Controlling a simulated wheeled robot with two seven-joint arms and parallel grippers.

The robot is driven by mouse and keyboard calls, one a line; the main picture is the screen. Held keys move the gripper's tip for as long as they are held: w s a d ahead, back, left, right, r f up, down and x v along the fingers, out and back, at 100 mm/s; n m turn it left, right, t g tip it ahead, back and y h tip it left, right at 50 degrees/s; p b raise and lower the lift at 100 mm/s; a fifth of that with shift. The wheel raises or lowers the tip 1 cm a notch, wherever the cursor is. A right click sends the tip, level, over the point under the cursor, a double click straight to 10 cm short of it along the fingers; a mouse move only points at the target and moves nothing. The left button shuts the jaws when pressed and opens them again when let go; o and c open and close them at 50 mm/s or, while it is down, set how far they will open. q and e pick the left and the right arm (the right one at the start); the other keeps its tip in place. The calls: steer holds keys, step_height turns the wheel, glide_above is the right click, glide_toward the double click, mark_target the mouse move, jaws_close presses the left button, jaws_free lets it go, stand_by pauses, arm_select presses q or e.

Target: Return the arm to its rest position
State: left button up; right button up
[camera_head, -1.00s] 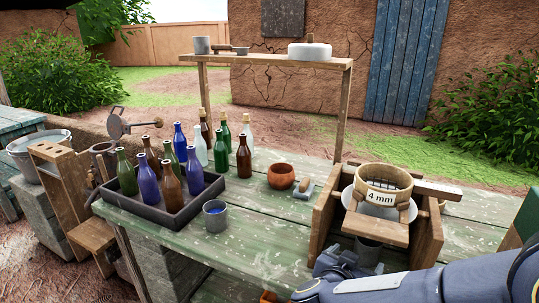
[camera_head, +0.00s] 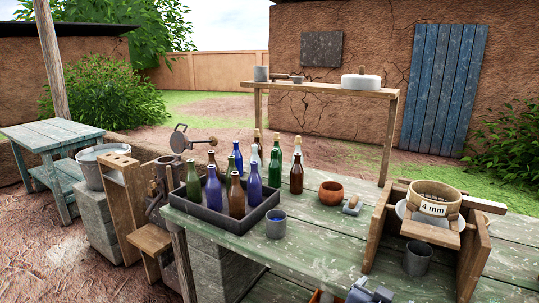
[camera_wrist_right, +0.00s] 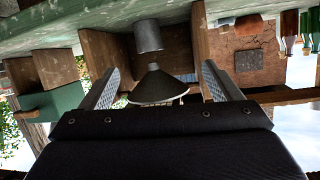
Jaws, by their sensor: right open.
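Beyond the fingers, that view shows a grey cup (camera_wrist_right: 148,36) and a dark cone (camera_wrist_right: 158,88) between wooden boards, apparently upside down. My left gripper is in neither view.
The green workbench (camera_head: 330,245) bears a tray (camera_head: 228,222) of bottles, a blue-filled cup (camera_head: 276,224), a clay bowl (camera_head: 331,193) and the stand (camera_head: 478,250) with the "4 mm" sieve (camera_head: 434,200). A shelf (camera_head: 330,88) rises behind.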

steer(key=s+a+r+n+t+y+p, duration=0.1)
steer(key=s+a+r+n+y+p, duration=0.15)
steer(key=r+y, duration=0.35)
steer(key=s+a+r+n+t+y+p, duration=0.1)
steer(key=s+a+r+n+y+p, duration=0.2)
steer(key=r+y, duration=0.35)
steer(key=s+d+f+g+p, duration=0.1)
steer(key=s+f+g+p, duration=0.1)
steer(key=s, duration=0.6)
steer(key=s+d+f+n+g+p, duration=0.1)
steer(key=s+f+g+p, duration=0.1)
steer(key=s+g, duration=0.3)
steer(key=s+p, duration=0.1)
steer(key=s, duration=0.2)
steer(key=shift+s+f, duration=0.15)
steer(key=shift+s, duration=0.05)
